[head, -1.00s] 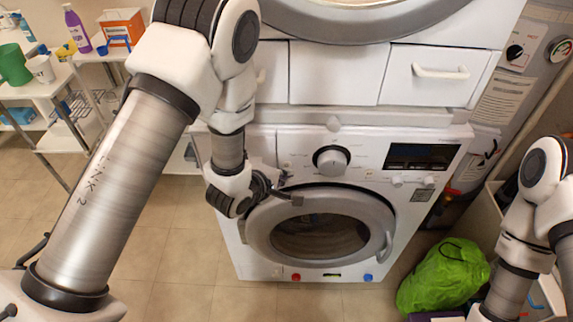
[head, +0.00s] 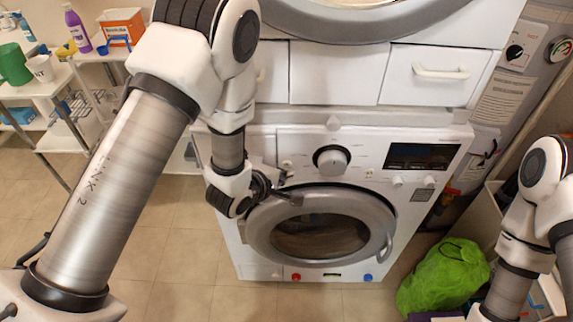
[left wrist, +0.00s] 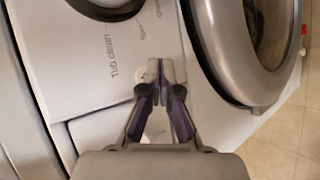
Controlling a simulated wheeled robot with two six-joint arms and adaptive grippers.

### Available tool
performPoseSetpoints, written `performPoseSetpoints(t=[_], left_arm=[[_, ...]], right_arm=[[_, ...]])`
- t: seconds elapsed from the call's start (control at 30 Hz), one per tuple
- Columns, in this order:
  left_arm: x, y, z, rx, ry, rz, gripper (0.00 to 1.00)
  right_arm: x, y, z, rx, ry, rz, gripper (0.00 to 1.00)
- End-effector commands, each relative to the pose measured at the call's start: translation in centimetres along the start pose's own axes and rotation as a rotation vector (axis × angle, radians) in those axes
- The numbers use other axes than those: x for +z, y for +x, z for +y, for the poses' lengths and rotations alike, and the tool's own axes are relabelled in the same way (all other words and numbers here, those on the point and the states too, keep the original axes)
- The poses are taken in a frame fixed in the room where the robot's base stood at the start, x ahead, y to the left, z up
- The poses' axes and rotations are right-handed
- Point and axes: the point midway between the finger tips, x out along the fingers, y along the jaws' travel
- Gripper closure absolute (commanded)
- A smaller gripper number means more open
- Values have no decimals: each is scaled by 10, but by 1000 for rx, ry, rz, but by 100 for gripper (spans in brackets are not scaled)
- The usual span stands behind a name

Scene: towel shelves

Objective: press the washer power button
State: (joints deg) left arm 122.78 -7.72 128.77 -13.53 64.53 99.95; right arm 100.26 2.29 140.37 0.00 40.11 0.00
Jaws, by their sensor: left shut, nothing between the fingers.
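The white washer (head: 235,240) stands ahead with its round glass door (head: 320,238) shut. Its control panel has a large dial (head: 331,161), a dark display (head: 422,157) and a small round button (head: 287,165) at the left, above my left gripper (head: 288,197). The left wrist view shows the gripper (left wrist: 162,70) with its fingertips together and empty, right at a small pale round button (left wrist: 145,76) on the panel. The fingers partly hide this button, and I cannot tell whether they touch it. My right gripper is not in view.
The door's rim (left wrist: 230,75) is close beside the fingers in the wrist view. A second machine with drawers (head: 425,75) sits above the washer. A green bag (head: 443,277) lies at the right. A white shelf (head: 50,85) with bottles and cups stands at the left.

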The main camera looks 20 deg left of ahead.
Motion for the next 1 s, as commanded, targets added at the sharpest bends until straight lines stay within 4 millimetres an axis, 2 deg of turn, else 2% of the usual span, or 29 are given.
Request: performPoseSetpoints(t=[1.0], left_arm=[[-6,8,6,0,0,0,100]], right_arm=[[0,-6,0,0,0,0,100]])
